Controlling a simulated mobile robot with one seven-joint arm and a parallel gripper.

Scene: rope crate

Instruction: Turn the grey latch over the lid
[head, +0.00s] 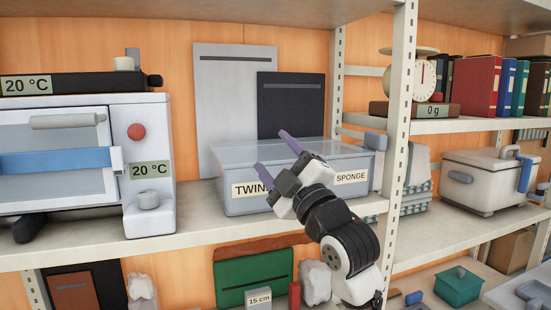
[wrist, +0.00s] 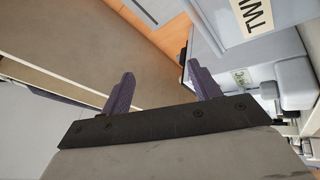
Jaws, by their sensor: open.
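A clear-sided crate (head: 235,207) with a pale translucent lid (head: 230,156) stands on the middle shelf, with TWINE and SPONGE labels on its front. A grey-blue block, seemingly the latch (head: 376,140), shows at the lid's right end; I cannot tell exactly how it is turned. My gripper (head: 289,154) is in front of the crate, its purple fingers apart and empty, and hides part of the crate's front and lid. The open fingers also show in the wrist view (wrist: 163,92), with the TWINE label (wrist: 252,14) at the top right. I cannot make out the latch there.
A white oven-like device (head: 150,185) with a 20 °C display stands left of the crate. A shelf post (head: 401,110) rises at its right. Flat panels (head: 222,95) lean behind it. A white cooler box (head: 482,182) stands farther right. Bare shelf shows in front.

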